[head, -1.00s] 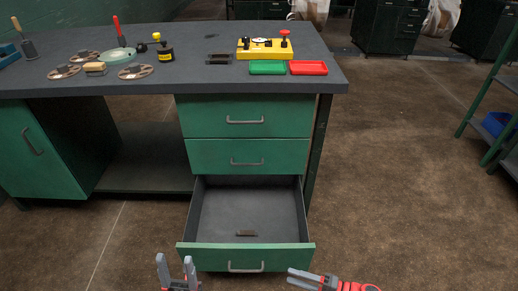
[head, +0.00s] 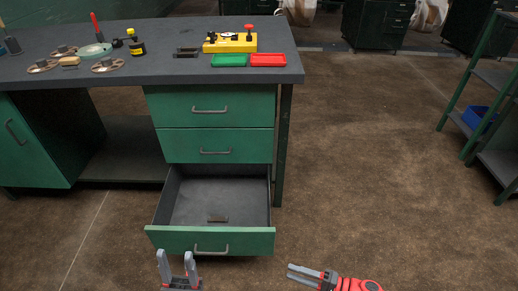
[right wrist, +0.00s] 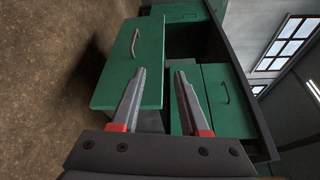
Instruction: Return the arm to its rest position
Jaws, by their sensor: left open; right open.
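My left gripper (head: 178,268) is at the bottom of the head view, in front of the open drawer (head: 210,242), with its two fingers apart and nothing between them. My right gripper (head: 306,274) is to the right of the drawer, over the floor, pointing left. In the right wrist view its fingers (right wrist: 160,92) are apart and empty, with the green drawer front (right wrist: 130,65) beyond them. Neither gripper visibly touches the drawer.
The workbench (head: 215,74) carries a yellow block (head: 230,42), a green tray (head: 229,60), a red tray (head: 268,60) and several tools. A shelf rack (head: 470,110) stands at the right. The floor between is clear.

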